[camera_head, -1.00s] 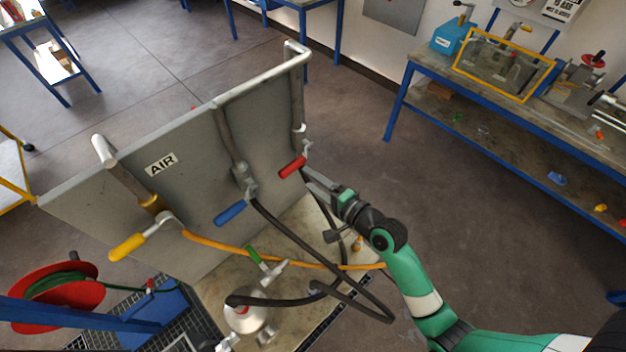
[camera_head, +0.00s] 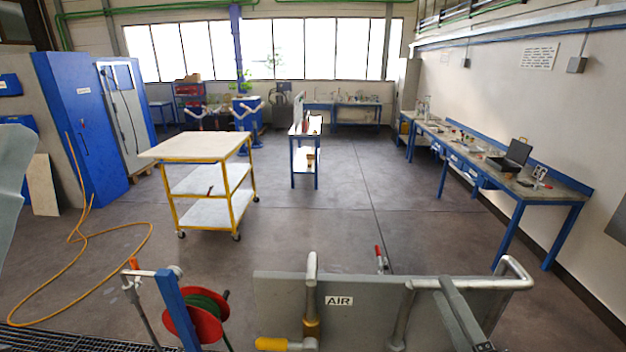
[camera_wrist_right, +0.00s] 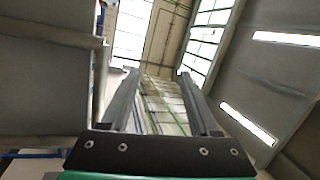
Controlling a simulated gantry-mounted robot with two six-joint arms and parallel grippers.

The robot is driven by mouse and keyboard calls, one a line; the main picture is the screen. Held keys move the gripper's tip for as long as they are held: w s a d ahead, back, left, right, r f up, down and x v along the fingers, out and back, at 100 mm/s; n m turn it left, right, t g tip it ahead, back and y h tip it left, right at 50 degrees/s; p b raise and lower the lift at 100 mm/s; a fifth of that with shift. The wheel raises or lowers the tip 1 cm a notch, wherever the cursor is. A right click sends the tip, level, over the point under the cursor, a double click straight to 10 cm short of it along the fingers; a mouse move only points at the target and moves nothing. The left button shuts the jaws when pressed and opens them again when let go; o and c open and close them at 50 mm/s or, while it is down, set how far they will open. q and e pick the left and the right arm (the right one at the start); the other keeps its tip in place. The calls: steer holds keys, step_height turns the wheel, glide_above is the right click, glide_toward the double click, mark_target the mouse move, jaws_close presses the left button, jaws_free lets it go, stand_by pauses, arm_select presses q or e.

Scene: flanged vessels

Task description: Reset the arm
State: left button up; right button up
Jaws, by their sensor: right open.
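My right gripper (camera_head: 462,312) shows at the bottom right of the head view, in front of the grey panel marked AIR (camera_head: 365,315). In the right wrist view the two fingers of my right gripper (camera_wrist_right: 158,74) stand apart and nothing is between them. That view looks up toward the ceiling beams and windows. My left gripper is not in view.
The panel carries bent metal pipes (camera_head: 311,280) and a yellow valve handle (camera_head: 271,344). A red hose reel (camera_head: 180,324) stands left of it. A yellow cart (camera_head: 172,212), a blue bench (camera_head: 545,192) and an orange hose (camera_head: 78,287) lie beyond. Open floor is between.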

steer(key=s+a+r+n+t+y+p, duration=0.1)
steer(key=a+r+n, duration=0.1)
steer(key=r, duration=0.6)
steer(key=s+a+r+n+t+y+p, duration=0.1)
steer(key=s+a+r+n+t, duration=0.1)
steer(key=r, duration=0.6)
steer(key=s+r+n+t+h, duration=0.1)
steer(key=s+r+n, duration=0.4)
steer(key=r, duration=0.3)
steer(key=s+r+n+t+h+p, duration=0.1)
steer(key=s+r+n+t, duration=0.1)
steer(key=s+r+n, duration=0.3)
step_height(320, 180, up, 3)
steer(key=shift+s+r+n+t, duration=0.1)
steer(key=shift+s+n+t, duration=0.2)
steer(key=shift+n, duration=0.3)
